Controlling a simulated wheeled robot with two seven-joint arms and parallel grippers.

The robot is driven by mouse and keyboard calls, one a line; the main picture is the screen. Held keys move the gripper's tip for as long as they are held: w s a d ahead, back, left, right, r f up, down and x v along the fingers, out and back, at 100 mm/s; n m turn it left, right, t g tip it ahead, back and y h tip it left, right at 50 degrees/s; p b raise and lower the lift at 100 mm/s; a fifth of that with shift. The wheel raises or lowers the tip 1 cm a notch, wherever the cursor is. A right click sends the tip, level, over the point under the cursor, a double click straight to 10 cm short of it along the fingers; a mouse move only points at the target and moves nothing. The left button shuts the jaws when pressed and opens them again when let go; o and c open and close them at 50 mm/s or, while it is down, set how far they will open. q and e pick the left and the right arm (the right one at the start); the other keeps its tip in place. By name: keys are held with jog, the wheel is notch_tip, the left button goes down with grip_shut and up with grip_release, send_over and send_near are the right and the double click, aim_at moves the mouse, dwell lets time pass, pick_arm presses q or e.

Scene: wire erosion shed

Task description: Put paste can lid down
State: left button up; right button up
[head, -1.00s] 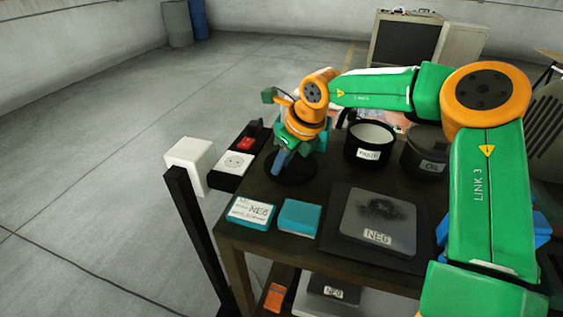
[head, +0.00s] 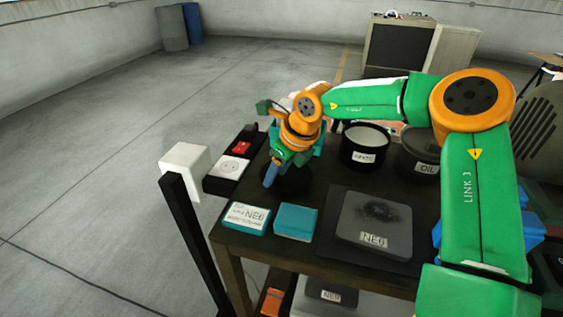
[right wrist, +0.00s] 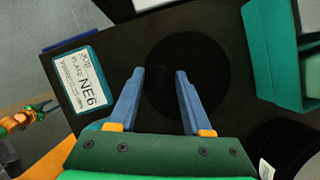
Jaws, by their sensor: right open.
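The paste can lid, a flat black disc (head: 292,182), lies on the dark table just left of the open paste can (head: 364,143). It also shows in the right wrist view as a dark round disc (right wrist: 205,75). My right gripper (right wrist: 160,72) is open over the disc, its two blue fingers apart with nothing seen clasped between them. In the head view its blue fingertips (head: 270,181) are at the disc's near left side. Whether they touch it cannot be told. A small green and orange arm, probably my left, shows at the right wrist view's lower left.
An NE6 box (head: 246,218), a teal block (head: 295,222) and a grey NE6 plate (head: 374,226) stand along the table's near side. A dark OIL can (head: 419,154) stands right of the paste can. A socket box (head: 232,168) is at the left edge.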

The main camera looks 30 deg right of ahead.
jog(key=b+v, duration=0.1)
jog(key=v, duration=1.1)
